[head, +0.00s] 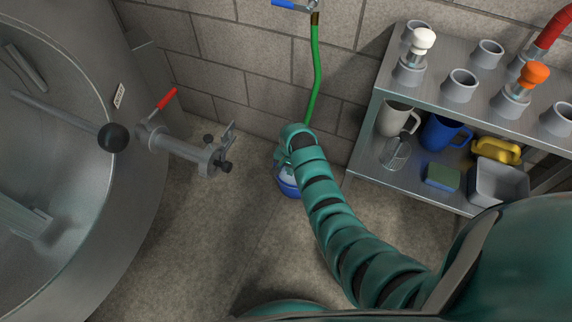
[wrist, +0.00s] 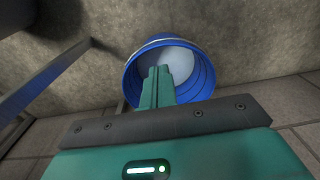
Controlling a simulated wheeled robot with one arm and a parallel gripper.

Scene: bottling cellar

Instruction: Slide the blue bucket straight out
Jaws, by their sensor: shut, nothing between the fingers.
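The blue bucket (head: 290,189) stands on the floor near the wall, left of the metal shelf unit. In the head view my arm covers most of it. In the wrist view its round open mouth (wrist: 130,87) faces me, with a pale grey surface inside. My gripper (wrist: 158,70) is shut and empty. Its fingertips show in front of the bucket's opening; I cannot tell how deep they reach or whether they touch it. The fingers are hidden in the head view.
A green hose (head: 316,75) hangs down the wall towards the bucket. The metal shelf unit (head: 362,160) with mugs and tubs stands close on the right. A tank valve (head: 185,150) with a red lever juts out on the left. The floor (head: 215,235) in front is clear.

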